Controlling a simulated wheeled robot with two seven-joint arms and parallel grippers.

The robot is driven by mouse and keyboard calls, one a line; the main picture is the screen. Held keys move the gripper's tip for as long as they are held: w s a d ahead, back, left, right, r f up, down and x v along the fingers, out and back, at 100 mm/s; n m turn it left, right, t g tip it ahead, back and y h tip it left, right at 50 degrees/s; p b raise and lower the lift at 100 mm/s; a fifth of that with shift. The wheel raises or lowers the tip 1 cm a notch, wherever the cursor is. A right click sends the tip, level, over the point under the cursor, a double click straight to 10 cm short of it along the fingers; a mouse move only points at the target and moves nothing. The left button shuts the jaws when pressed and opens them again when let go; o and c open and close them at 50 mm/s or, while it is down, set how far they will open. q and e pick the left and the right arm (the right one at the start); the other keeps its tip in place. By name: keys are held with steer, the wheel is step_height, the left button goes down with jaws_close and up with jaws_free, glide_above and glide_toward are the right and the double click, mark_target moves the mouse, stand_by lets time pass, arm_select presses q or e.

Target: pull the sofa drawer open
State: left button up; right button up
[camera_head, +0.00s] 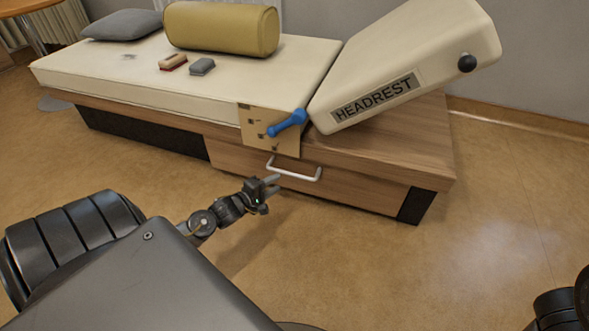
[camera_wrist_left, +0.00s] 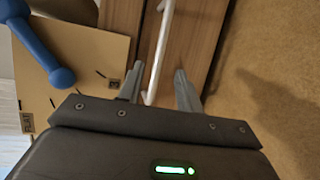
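The sofa drawer (camera_head: 240,163) is a wood-fronted panel low in the sofa's base, and it looks shut. Its white bar handle (camera_head: 293,174) sits on the front below the blue lever. My left gripper (camera_head: 274,184) is in front of the handle's left end. In the left wrist view, the open fingers (camera_wrist_left: 159,69) lie on either side of the white handle bar (camera_wrist_left: 161,45), with a gap visible to each finger. Whether the bar is deep between the fingers is hard to tell. My right gripper is out of view.
A blue lever (camera_head: 287,123) sticks out from a tan plate (camera_head: 254,117) just above the handle. The tilted headrest (camera_head: 410,65) is at the right. A bolster (camera_head: 222,28), a grey pillow (camera_head: 122,24) and two small blocks lie on the sofa. The floor in front is clear.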

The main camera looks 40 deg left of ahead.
mark_target(290, 175)
arm_select(q)
steer(key=b+x, duration=0.6)
steer(key=x, duration=0.3)
steer(key=shift+w+f+b, duration=0.25)
steer(key=shift+w+b, duration=0.05)
steer(key=shift+b, duration=0.1)
steer(key=shift+w, duration=0.6)
steer(key=shift+r, duration=0.1)
jaws_close()
